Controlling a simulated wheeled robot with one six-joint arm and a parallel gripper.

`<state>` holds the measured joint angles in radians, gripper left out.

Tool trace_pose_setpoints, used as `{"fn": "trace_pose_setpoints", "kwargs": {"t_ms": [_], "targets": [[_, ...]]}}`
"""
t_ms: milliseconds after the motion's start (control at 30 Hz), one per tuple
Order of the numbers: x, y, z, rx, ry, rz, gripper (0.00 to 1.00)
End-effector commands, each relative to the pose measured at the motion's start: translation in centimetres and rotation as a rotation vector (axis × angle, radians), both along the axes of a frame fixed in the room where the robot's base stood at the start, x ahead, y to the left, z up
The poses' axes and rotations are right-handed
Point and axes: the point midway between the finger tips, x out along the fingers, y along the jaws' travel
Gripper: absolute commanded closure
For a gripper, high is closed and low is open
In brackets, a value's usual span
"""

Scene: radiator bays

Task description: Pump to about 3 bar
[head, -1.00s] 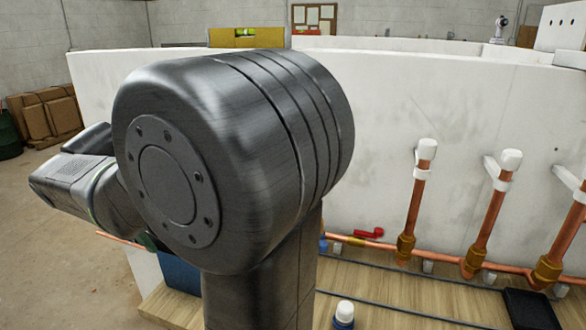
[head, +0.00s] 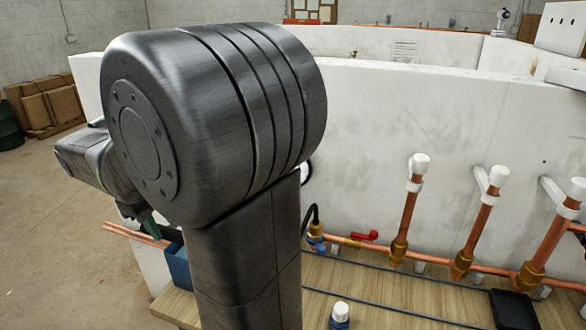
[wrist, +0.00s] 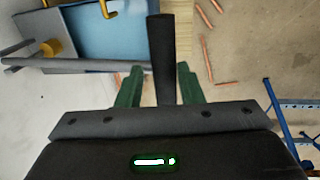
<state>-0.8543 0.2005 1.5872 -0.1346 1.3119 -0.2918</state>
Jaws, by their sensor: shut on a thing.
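My gripper (wrist: 160,85) shows in the wrist view with its two green fingers on either side of a dark, straight bar (wrist: 163,50). It is shut on this bar, which looks like the pump's lever. A blue tank (wrist: 112,40), apparently the pump's, lies beyond it at upper left, with a brass fitting (wrist: 51,48) at its left. No pressure gauge reading can be seen in either view.
Copper pipes with white caps (head: 408,200) rise along the white wall. A red-handled valve (head: 365,236) and a black hose (head: 313,216) sit at their left. A white-capped bottle (head: 340,316) and a black tray (head: 508,309) are on the wooden floor.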

Motion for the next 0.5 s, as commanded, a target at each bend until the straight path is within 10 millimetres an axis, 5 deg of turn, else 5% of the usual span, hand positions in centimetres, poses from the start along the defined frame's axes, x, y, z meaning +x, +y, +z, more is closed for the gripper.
{"fn": "trace_pose_setpoints", "kwargs": {"t_ms": [500], "targets": [[1.7,-0.8,4.8,0.046,0.117,-0.003,0.86]]}}
